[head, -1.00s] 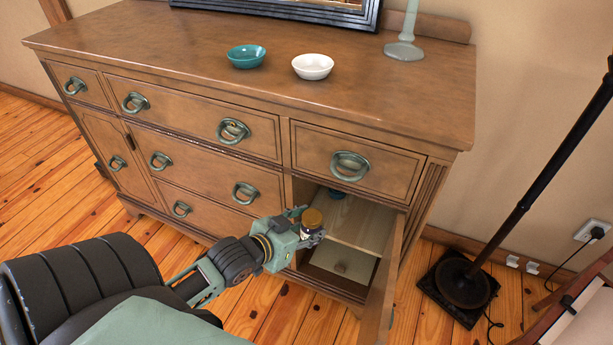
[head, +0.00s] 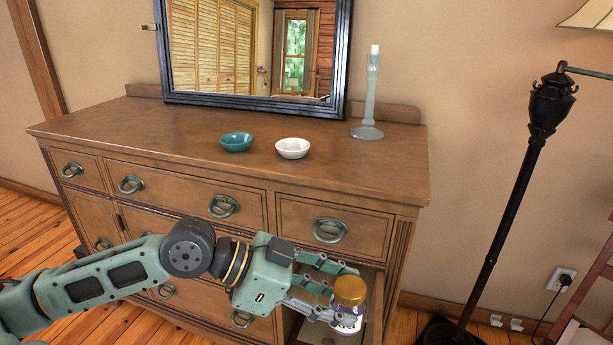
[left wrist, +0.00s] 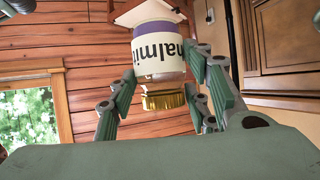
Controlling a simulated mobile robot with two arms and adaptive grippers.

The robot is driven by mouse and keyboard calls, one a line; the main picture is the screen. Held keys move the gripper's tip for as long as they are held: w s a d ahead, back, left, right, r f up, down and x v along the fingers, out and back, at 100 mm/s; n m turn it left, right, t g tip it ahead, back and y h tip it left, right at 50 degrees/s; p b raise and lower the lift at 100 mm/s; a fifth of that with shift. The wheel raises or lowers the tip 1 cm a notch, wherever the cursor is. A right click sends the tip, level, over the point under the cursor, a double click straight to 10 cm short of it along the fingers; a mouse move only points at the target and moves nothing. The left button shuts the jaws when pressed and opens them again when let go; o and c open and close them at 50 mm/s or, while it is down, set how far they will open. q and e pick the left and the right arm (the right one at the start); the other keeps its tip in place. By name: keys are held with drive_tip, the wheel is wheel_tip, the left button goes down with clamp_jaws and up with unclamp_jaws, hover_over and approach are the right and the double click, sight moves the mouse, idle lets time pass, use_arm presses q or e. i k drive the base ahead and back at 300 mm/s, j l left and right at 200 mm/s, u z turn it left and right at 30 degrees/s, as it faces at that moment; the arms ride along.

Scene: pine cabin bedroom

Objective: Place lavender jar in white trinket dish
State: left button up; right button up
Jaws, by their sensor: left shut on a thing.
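The lavender jar (head: 347,308) has a gold lid, a white label and a purple band. My left gripper (head: 338,296) is shut on it and holds it upright in front of the dresser's open lower right compartment, below the dresser top. In the left wrist view the jar (left wrist: 158,52) sits between the two fingers and appears upside down, its gold lid toward the palm side. The white trinket dish (head: 292,149) stands on the dresser top, up and left of the gripper, and looks empty. My right gripper is not in view.
A teal bowl (head: 236,142) stands just left of the white dish. A pale green candlestick (head: 369,97) stands to its right, and a dark-framed mirror (head: 340,60) behind. The dresser top (head: 350,172) is clear in front. A black floor lamp (head: 508,200) stands right.

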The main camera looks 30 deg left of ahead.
sight(293, 152)
drive_tip(key=l+u, duration=0.25)
drive_tip(key=u, duration=0.15)
drive_tip(key=l+u, duration=0.4)
drive_tip(key=i+j, duration=0.05)
